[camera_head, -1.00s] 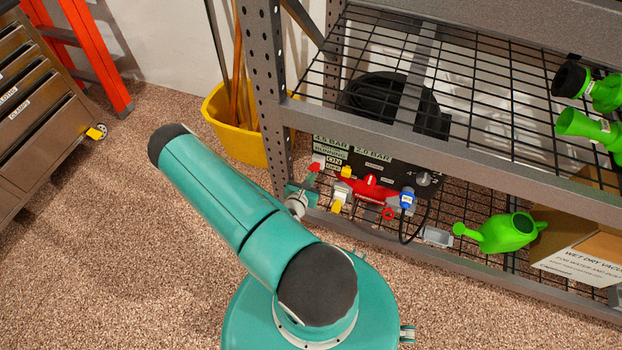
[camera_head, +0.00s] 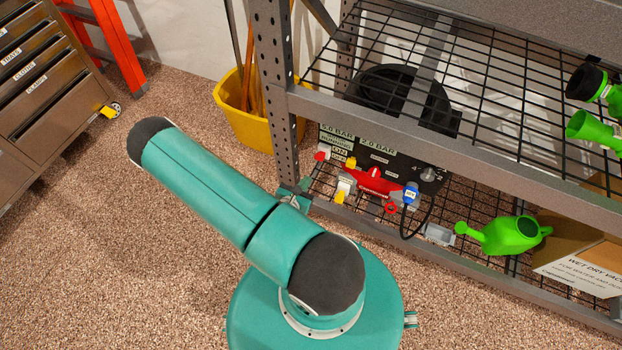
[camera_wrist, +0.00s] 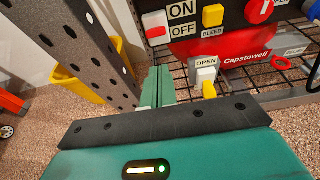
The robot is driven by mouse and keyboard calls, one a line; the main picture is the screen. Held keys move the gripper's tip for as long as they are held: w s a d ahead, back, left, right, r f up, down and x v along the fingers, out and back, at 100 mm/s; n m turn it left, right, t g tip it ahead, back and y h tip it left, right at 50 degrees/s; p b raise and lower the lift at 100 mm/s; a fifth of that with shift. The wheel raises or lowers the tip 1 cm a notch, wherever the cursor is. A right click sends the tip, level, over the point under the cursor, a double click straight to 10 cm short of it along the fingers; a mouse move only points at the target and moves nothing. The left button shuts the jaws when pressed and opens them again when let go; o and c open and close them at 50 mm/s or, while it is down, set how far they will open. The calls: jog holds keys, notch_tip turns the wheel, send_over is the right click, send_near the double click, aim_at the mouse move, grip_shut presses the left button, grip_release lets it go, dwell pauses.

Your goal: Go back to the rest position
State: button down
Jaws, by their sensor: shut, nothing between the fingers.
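My gripper shows in the wrist view (camera_wrist: 157,86) as teal fingers held together with nothing between them. In the head view it is the small teal part (camera_head: 293,193) by the foot of the shelf's front post, partly hidden behind my arm. In the wrist view the fingertips point toward the black control panel (camera_wrist: 192,38) with its ON/OFF labels. They appear just left of the white-and-yellow valve marked OPEN (camera_wrist: 207,78). I cannot tell whether they touch anything. My arm is bent, its elbow out to the left in the head view.
The steel shelf (camera_head: 400,118) fills the right, its perforated post (camera_head: 277,100) close to my gripper. A green watering can (camera_head: 512,235) and a cardboard box (camera_head: 575,262) sit low right. A yellow bucket (camera_head: 245,122), an orange ladder (camera_head: 118,50) and a drawer chest (camera_head: 45,95) stand behind. The left floor is open.

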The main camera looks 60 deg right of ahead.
jog(key=shift+a+r, duration=0.6)
jog(key=shift+a, duration=0.05)
jog(key=w+a+r+m+g+y, duration=0.1)
jog(key=w+a+r+m+g, duration=0.1)
jog(key=r+m, duration=0.35)
jog(key=w+a+r+m+g, duration=0.2)
jog(key=r+m, duration=0.1)
jog(key=r, duration=0.6)
jog(key=w+a+r+m+g+y, duration=0.1)
jog(key=w+a+r+m+g, duration=0.1)
jog(key=r+m, duration=0.35)
jog(key=s+a+r+m+t+y, duration=0.1)
jog(key=a+r+m+t+y, duration=0.2)
jog(key=a+r+y, duration=0.3)
jog(key=s+a+r+m+t+y, duration=0.2)
jog(key=a+r+t+y, duration=0.4)
jog(key=a+r, duration=0.9)
notch_tip(320, 180, up, 6)
jog(key=shift+s+a+r+m, duration=0.2)
jog(key=shift+a+m, duration=0.2)
